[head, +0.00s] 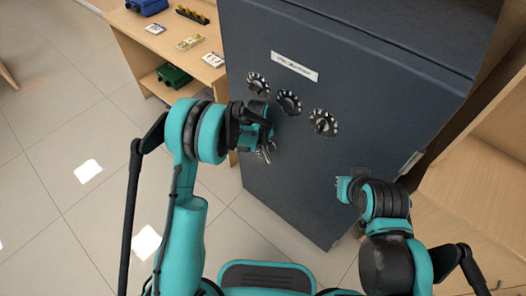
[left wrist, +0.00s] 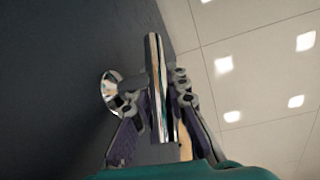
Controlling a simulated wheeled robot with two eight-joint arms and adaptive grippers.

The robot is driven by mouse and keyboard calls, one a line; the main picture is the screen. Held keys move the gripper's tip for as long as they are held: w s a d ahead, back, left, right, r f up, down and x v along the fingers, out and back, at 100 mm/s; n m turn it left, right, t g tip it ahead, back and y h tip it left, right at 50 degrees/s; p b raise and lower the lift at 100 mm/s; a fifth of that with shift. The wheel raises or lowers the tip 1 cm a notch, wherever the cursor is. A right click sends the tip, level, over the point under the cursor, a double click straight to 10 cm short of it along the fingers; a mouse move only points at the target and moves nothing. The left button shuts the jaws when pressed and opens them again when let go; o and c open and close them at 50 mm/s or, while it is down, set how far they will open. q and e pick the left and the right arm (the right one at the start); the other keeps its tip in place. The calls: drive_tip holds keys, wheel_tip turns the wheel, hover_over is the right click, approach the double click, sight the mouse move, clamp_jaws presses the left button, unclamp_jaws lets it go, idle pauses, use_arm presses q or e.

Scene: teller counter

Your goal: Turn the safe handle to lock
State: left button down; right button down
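The dark grey safe (head: 360,60) stands ahead with its door facing me. Its chrome handle shows in the left wrist view as a shiny bar (left wrist: 157,85) with a round mount (left wrist: 110,88) on the dark door. In the head view only a small bit of the handle (head: 268,152) shows below my left gripper (head: 262,132). In the left wrist view the left gripper's fingers (left wrist: 160,112) lie on both sides of the bar, close against it, and look shut on it. My right gripper (head: 347,188) is in front of the lower right of the door, its fingers mostly hidden.
Black dials (head: 290,102) and a white label (head: 294,66) are on the door above the handle. A wooden shelf (head: 140,35) with small items stands at the left, and wooden furniture (head: 480,190) at the right. The tiled floor (head: 60,130) at the left is free.

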use_arm(q)
drive_tip(key=shift+h, duration=0.3)
drive_tip(key=g+h, duration=0.1)
drive_tip(key=g+h+b, duration=0.1)
drive_tip(key=shift+s+d+f+h+b, duration=0.1)
drive_tip(key=shift+d+f+h+b, duration=0.05)
drive_tip(key=shift+f+h+b, duration=0.15)
drive_tip(key=shift+s+d+g+h+b, duration=0.15)
drive_tip(key=shift+g+h+b, duration=0.1)
drive_tip(key=shift+g+h, duration=0.3)
drive_tip(key=shift+s+d+g+h+b, duration=0.1)
drive_tip(key=shift+g+h+b, duration=0.1)
drive_tip(key=shift+g+h, duration=0.35)
drive_tip(key=c, duration=1.4)
unclamp_jaws()
drive_tip(key=shift+c, duration=0.2)
